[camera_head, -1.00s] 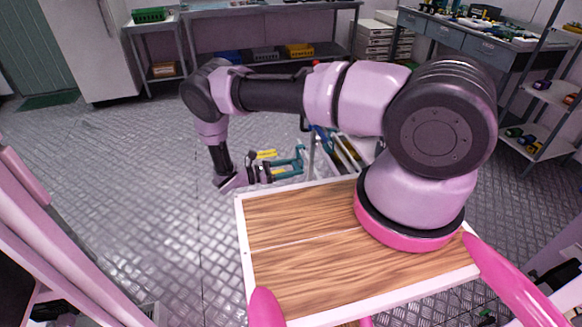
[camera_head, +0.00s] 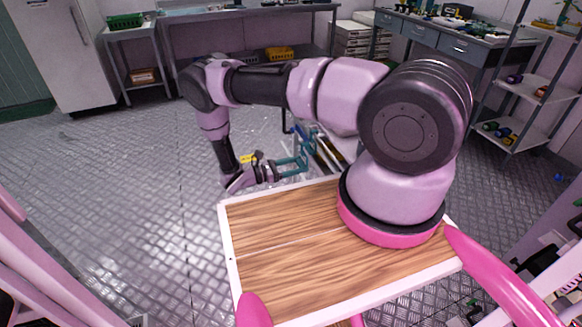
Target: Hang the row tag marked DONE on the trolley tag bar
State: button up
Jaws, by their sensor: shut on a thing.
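My gripper (camera_head: 303,160), with teal fingers, is beyond the far edge of the wooden deck, pointing right. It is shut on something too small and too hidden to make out. No DONE marking is readable. A small yellow thing (camera_head: 249,158) shows just above the gripper's wrist; I cannot tell what it is. A pale frame with dark and blue parts (camera_head: 330,150) stands partly hidden behind my arm and the deck. I cannot tell whether it holds the trolley tag bar.
A grey bench with a yellow crate (camera_head: 280,53) stands at the back. A small table with a green crate (camera_head: 126,20) is at the back left. A shelf rack (camera_head: 528,95) is at the right. The metal floor (camera_head: 120,190) on the left is clear.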

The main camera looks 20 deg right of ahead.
jog(key=d+f, duration=0.1)
jog(key=d, duration=0.6)
jog(key=shift+w+d+f, duration=0.15)
jog(key=shift+d+f, duration=0.05)
jog(key=shift+d, duration=0.1)
dwell(0.3)
jog(key=o, duration=1.3)
jog(key=shift+o, duration=0.2)
jog(key=shift+a, duration=0.1)
